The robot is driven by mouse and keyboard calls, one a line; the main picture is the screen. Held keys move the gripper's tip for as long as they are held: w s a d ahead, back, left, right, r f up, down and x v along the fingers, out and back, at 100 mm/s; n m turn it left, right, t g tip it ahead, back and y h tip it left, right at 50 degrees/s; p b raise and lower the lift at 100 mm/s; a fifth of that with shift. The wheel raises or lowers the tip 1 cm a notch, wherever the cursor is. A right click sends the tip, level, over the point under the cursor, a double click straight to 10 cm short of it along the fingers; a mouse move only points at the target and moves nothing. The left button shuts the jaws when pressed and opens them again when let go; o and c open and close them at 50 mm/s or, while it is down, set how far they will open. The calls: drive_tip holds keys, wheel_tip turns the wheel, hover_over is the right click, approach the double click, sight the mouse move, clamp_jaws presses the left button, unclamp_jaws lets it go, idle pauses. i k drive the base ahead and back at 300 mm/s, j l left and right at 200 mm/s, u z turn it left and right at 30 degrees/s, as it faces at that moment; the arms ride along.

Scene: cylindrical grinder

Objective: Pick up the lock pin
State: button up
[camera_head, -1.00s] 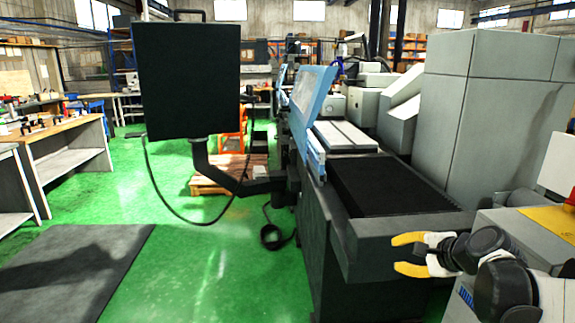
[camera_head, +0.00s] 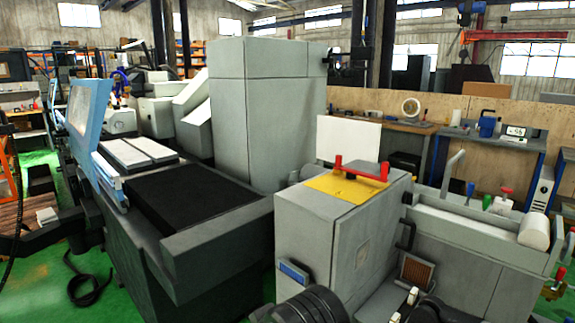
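I cannot make out for sure which part is the lock pin. A red piece with upright ends (camera_head: 362,170) sits on the yellow plate (camera_head: 338,190) on top of a grey machine housing (camera_head: 315,240), right of centre. A small red-topped part (camera_head: 505,191) and a green one (camera_head: 487,201) stand further right; they are too small to identify. My gripper is out of view. Only dark rounded links of my arm show at the bottom edge, in front of the housing.
A grinder with a dark flat table (camera_head: 195,200) and a tall grey cabinet (camera_head: 265,115) fills the left and middle. A white cylinder (camera_head: 534,231) lies at the right machine's end. Workbenches (camera_head: 430,128) stand behind. Some green floor is free at left.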

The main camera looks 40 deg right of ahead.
sight(339, 157)
drive_tip(key=z, duration=1.3)
